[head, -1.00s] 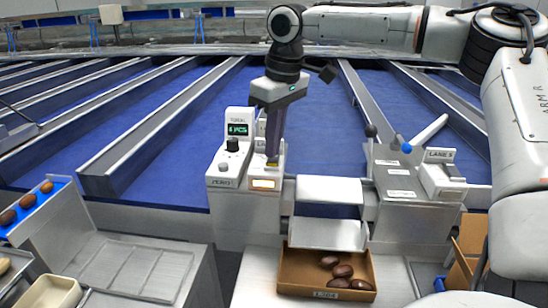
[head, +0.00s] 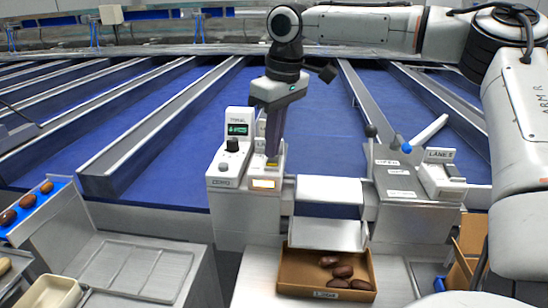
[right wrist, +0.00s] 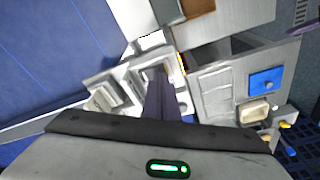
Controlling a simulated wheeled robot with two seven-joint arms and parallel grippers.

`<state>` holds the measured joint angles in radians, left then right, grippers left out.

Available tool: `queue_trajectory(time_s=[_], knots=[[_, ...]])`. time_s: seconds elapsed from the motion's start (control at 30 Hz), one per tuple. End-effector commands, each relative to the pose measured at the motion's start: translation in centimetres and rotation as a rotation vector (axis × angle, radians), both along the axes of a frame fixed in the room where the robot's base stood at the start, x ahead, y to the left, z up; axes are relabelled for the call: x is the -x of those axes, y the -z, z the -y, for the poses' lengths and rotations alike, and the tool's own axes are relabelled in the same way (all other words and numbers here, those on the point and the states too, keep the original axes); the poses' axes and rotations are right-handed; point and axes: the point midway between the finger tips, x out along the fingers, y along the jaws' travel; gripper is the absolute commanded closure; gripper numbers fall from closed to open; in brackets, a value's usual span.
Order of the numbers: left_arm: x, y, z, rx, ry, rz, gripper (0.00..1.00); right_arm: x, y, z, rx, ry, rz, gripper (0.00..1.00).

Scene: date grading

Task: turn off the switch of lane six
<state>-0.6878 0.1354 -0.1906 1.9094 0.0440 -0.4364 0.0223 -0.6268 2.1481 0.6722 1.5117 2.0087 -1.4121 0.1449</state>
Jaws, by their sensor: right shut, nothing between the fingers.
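My right gripper (head: 272,160) points down with its dark fingers shut and empty. Its tips are at the top right part of a white control box (head: 229,170), just above a lit pale-yellow window (head: 264,184); I cannot tell whether they touch. The box has a green display (head: 238,129) and a black knob (head: 232,145). The fingers hide what lies behind them, and no switch shows clearly there. In the right wrist view the fingers (right wrist: 158,95) reach over a pale box. A lane sign (head: 440,154) stands on the right console; its number is hard to read. My left gripper is out of view.
The right console (head: 395,180) carries a blue knob (head: 407,148) and a slanted white lever (head: 430,132). A brown carton (head: 290,270) with several dates stands below, between the consoles. Blue lanes (head: 320,120) with metal dividers run behind. A grey tray top (head: 135,265) is at left.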

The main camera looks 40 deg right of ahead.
Motion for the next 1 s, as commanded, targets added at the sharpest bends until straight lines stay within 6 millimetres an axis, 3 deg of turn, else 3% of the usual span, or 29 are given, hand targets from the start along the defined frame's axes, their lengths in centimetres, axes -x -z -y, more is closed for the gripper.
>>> queue_trajectory(time_s=[1.0], knots=[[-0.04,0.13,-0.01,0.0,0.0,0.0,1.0,0.02,0.89,0.0,0.0,0.0,-0.001,1.0]])
